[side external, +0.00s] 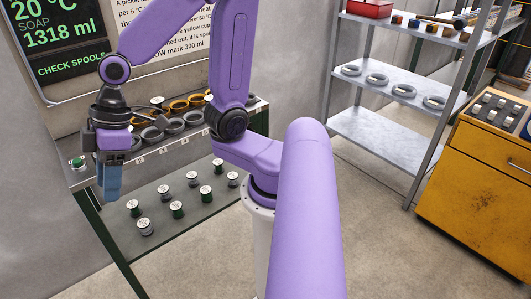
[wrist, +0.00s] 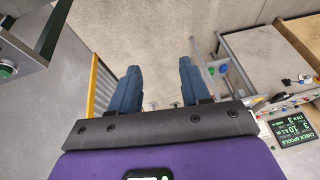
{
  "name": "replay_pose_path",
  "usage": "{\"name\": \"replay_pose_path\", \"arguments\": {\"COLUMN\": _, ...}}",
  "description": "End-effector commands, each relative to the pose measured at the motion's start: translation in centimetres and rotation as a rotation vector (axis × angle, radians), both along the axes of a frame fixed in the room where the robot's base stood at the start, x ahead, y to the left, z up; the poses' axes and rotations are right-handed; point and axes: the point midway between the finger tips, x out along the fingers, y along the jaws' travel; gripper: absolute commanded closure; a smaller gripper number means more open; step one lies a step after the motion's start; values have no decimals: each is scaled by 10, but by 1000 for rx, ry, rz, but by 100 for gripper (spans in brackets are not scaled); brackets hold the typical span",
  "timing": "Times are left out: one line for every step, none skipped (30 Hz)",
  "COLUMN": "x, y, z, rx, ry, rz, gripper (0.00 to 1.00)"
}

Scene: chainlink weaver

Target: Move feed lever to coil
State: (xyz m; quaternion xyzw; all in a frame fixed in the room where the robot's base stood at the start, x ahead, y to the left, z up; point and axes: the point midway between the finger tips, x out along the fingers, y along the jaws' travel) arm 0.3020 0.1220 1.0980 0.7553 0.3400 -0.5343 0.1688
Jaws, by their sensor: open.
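My gripper (side external: 111,194) hangs with its blue fingers pointing down at the left, in front of the bench's left end in the side external view. In the wrist view the gripper (wrist: 157,78) has its two blue fingers wide apart, with nothing between them but bare floor. I cannot make out the feed lever or its coil position in either view. A dark display (side external: 62,36) on the wall reads "CHECK SPOOLS"; a similar display (wrist: 293,125) shows at the right of the wrist view.
Several spools (side external: 177,210) stand on the bench's lower shelf. Grey and orange rings (side external: 174,126) line the bench top. A metal rack (side external: 378,140) and a yellow cabinet (side external: 478,195) stand at the right. A green button (wrist: 8,68) shows at the wrist view's left edge.

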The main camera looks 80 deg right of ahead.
Motion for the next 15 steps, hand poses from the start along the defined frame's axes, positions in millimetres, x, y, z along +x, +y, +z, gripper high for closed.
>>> {"name": "replay_pose_path", "arguments": {"x": 15, "y": 1, "z": -2, "rx": 20, "ry": -19, "rz": -43, "gripper": 53}}
{"name": "replay_pose_path", "arguments": {"x": 24, "y": 1, "z": -3, "rx": 31, "ry": -34, "rz": -66, "gripper": 53}}
{"name": "replay_pose_path", "arguments": {"x": 36, "y": 1, "z": -4, "rx": 45, "ry": -53, "rz": -98, "gripper": 53}}
{"name": "replay_pose_path", "arguments": {"x": 45, "y": 1, "z": -4, "rx": 56, "ry": -70, "rz": -124, "gripper": 53}}
{"name": "replay_pose_path", "arguments": {"x": 53, "y": 0, "z": -5, "rx": 65, "ry": -85, "rz": -149, "gripper": 53}}
{"name": "replay_pose_path", "arguments": {"x": 65, "y": -2, "z": -6, "rx": 75, "ry": -107, "rz": -182, "gripper": 53}}
{"name": "replay_pose_path", "arguments": {"x": 73, "y": -4, "z": -6, "rx": 82, "ry": -124, "rz": -210, "gripper": 53}}
{"name": "replay_pose_path", "arguments": {"x": 82, "y": -6, "z": -6, "rx": 89, "ry": -142, "rz": -234, "gripper": 53}}
{"name": "replay_pose_path", "arguments": {"x": 93, "y": -10, "z": -7, "rx": 94, "ry": -165, "rz": -270, "gripper": 53}}
{"name": "replay_pose_path", "arguments": {"x": 101, "y": -13, "z": -8, "rx": 99, "ry": -183, "rz": -297, "gripper": 53}}
{"name": "replay_pose_path", "arguments": {"x": 109, "y": -17, "z": -8, "rx": 101, "ry": -202, "rz": -323, "gripper": 53}}
{"name": "replay_pose_path", "arguments": {"x": 119, "y": -23, "z": -9, "rx": 103, "ry": -226, "rz": -361, "gripper": 53}}
{"name": "replay_pose_path", "arguments": {"x": 126, "y": -27, "z": -9, "rx": 104, "ry": -246, "rz": -388, "gripper": 53}}
{"name": "replay_pose_path", "arguments": {"x": 134, "y": -32, "z": -9, "rx": 104, "ry": -265, "rz": -416, "gripper": 53}}
{"name": "replay_pose_path", "arguments": {"x": 143, "y": -39, "z": -10, "rx": 101, "ry": -291, "rz": -453, "gripper": 53}}
